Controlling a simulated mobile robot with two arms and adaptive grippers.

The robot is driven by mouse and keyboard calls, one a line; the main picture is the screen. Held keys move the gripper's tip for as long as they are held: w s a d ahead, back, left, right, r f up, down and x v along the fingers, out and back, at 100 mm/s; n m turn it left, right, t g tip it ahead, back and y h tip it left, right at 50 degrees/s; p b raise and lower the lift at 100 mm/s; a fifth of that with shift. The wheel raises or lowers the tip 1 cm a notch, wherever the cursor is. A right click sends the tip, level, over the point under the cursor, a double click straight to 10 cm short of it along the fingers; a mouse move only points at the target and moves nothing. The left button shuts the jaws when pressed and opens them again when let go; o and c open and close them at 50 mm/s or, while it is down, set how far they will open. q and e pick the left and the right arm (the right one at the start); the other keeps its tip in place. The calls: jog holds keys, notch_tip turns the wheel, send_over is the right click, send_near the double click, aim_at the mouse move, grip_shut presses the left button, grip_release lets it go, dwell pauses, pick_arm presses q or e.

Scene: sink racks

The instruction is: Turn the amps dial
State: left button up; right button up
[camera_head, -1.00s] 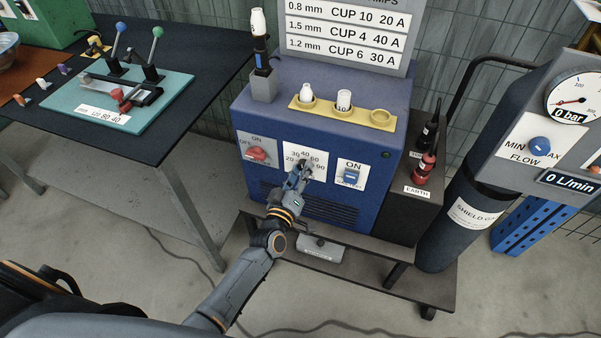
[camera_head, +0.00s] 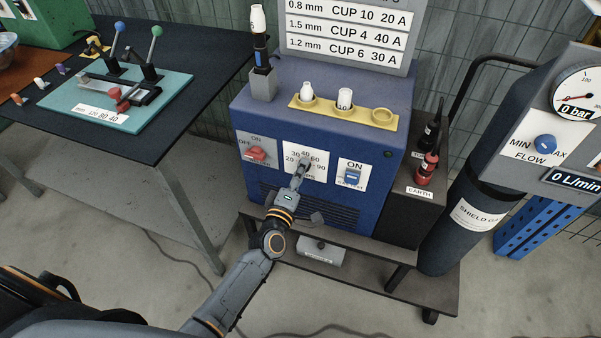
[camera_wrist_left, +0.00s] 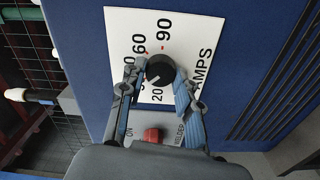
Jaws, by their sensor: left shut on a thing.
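The amps dial is a black round knob (camera_wrist_left: 161,70) with a white pointer line, on a white AMPS scale plate (camera_wrist_left: 136,45) on the welder's blue front. In the left wrist view the pointer is angled toward the low, 20 end of the scale. My left gripper (camera_wrist_left: 156,78) is shut on the knob, with one finger on each side of it. In the head view my left gripper (camera_head: 299,174) reaches the same plate (camera_head: 319,159) and covers the knob and part of the scale. My right gripper is not in view.
A red ON/OFF switch (camera_head: 257,153) is left of the scale plate and a blue switch (camera_head: 352,176) is right of it. White cups (camera_head: 345,98) stand in a yellow holder on top. A gas bottle (camera_head: 464,222) stands at the right.

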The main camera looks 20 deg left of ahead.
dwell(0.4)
pick_arm(q)
jog(key=o, duration=1.2)
jog(key=shift+c, duration=0.2)
jog(key=shift+s, duration=0.1)
jog(key=s, duration=1.2)
jog(key=shift+a, duration=0.2)
jog(key=shift+w, duration=0.1)
